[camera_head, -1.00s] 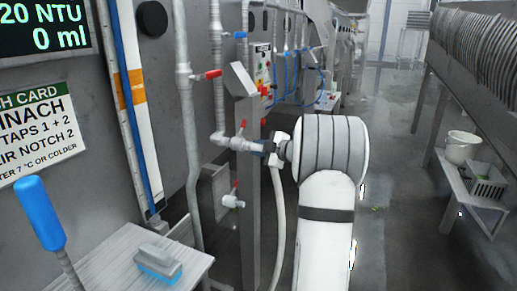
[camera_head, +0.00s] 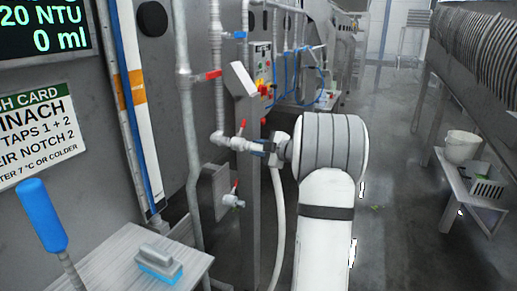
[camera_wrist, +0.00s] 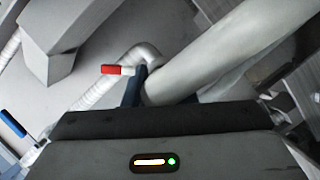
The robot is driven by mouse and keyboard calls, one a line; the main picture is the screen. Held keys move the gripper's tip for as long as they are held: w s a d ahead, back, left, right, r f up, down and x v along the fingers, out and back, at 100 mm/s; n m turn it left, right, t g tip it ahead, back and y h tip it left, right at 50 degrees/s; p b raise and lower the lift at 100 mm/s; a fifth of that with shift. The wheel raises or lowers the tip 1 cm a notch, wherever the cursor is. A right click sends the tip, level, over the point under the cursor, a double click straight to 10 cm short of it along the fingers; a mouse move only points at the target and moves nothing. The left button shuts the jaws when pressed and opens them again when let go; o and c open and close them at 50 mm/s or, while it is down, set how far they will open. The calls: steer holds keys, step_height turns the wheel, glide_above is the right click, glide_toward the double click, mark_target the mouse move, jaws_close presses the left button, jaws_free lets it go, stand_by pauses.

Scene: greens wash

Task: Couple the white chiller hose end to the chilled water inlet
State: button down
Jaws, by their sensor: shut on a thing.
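My gripper (camera_head: 271,148) is shut on the white hose's end at the side of the grey post. The white chiller hose (camera_head: 279,220) hangs down below it; in the wrist view the hose (camera_wrist: 215,60) runs from the upper right to the jaws. A pale pipe fitting (camera_head: 240,143) with a small upright red lever stands directly left of the jaws, roughly in line with them; I take it for the inlet. In the wrist view a red lever (camera_wrist: 118,70) and a pipe elbow (camera_wrist: 140,55) show just beyond the jaws. The joint is hidden, so I cannot tell whether hose end and fitting touch.
A lower valve (camera_head: 233,201) with a red lever is below the fitting. A grey post (camera_head: 249,190) and vertical pipe (camera_head: 187,120) stand close by. A table (camera_head: 110,265) with a blue-based brush (camera_head: 158,262) is at the lower left.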

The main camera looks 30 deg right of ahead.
mark_target(247, 146)
steer(key=shift+w+a+r+p, duration=0.1)
steer(key=shift+w+a+p, duration=0.1)
steer(key=shift+w+a, duration=0.6)
steer(key=shift+w+a+p, duration=0.15)
steer(key=shift+w+a, duration=0.35)
steer(key=shift+w, duration=0.45)
steer(key=c, duration=1.1)
jaws_free()
steer(key=shift+s, duration=0.1)
steer(key=b+v, duration=0.1)
steer(key=v, duration=0.6)
steer(key=shift+s+d, duration=0.1)
steer(key=shift+s, duration=0.2)
